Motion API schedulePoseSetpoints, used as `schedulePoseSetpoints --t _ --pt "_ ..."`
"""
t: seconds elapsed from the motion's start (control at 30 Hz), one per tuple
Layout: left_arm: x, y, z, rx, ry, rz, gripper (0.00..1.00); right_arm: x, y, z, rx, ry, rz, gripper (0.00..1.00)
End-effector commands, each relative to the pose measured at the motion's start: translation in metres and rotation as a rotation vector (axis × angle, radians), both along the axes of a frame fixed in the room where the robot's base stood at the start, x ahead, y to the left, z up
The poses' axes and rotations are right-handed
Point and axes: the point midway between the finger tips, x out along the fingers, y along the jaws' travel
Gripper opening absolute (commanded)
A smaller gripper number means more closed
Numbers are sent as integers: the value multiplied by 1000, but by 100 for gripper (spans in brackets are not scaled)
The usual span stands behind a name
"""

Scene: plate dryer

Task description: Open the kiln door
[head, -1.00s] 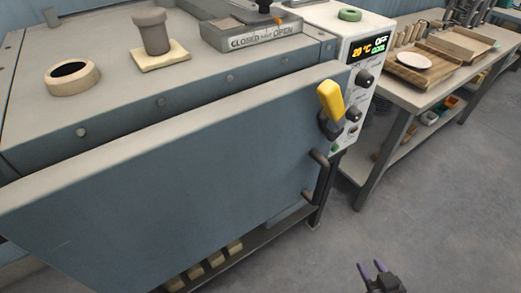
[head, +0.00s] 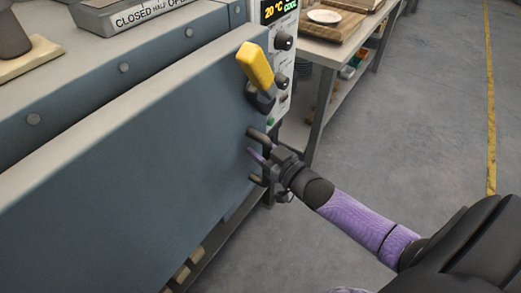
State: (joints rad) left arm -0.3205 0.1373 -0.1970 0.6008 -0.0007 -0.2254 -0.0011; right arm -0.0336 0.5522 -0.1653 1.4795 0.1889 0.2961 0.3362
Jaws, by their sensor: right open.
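The kiln door (head: 150,190) is a large blue-grey panel filling the left of the head view. A dark bar handle (head: 257,134) sticks out near its right edge, partly hidden by my gripper. A yellow latch lever (head: 256,65) is tilted above the handle. My right gripper (head: 258,158) is open at the handle, with a purple finger visible at the bar's left side. I cannot tell whether it touches the bar. My left gripper is not in view.
The control panel (head: 283,60) reads 20 °C beside the lever. A worktable (head: 318,47) with a plate (head: 324,16) on a board stands behind. Clear floor (head: 430,110) with a yellow line (head: 490,120) lies to the right.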

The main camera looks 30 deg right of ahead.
Motion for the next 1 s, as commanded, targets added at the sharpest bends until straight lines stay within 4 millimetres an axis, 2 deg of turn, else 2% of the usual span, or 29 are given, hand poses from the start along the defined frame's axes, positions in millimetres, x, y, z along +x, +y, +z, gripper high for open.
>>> schedulePoseSetpoints --t 0.17,0.27,0.4,1.0 --pt "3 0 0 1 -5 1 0 0 0 0 0 0 0 46" --pt "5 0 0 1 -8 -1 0 0 0 0 0 1 0 30" --pt "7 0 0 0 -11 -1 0 0 0 0 0 1 0 0" --pt "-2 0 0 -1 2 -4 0 0 0 0 0 1 0 0"
